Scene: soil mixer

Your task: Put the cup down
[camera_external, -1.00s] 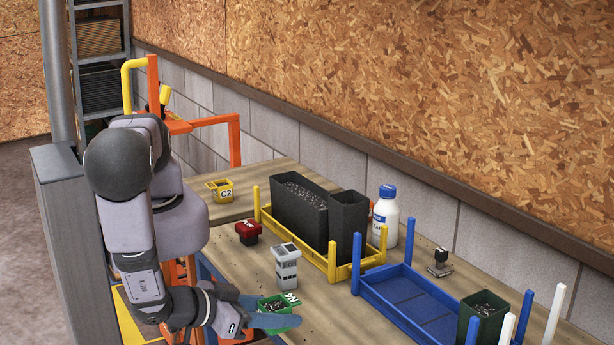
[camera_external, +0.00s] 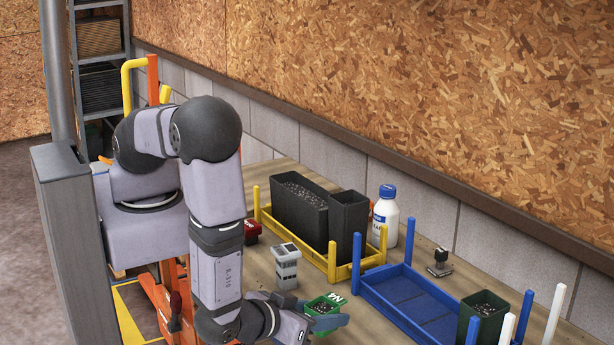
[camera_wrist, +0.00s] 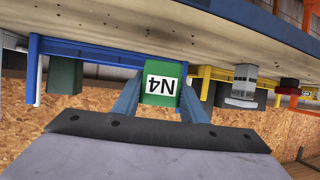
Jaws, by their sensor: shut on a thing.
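The small green cup (camera_external: 322,307) carries a white label that seems to read N4. My gripper (camera_external: 326,320) is shut on it near the front edge of the wooden table, and the cup looks tilted. In the wrist view the cup (camera_wrist: 160,97) sits between the two blue fingers, its label facing the camera upside down. I cannot clearly tell whether the cup touches the table or is a little above it.
A grey-white device (camera_external: 286,268) stands just behind the cup, with a red-topped object (camera_external: 252,232) beyond it. A yellow rack (camera_external: 313,254) holds dark pots. A blue rack (camera_external: 397,310) lies right, with a dark green pot (camera_external: 480,318). A white bottle (camera_external: 385,218) stands behind.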

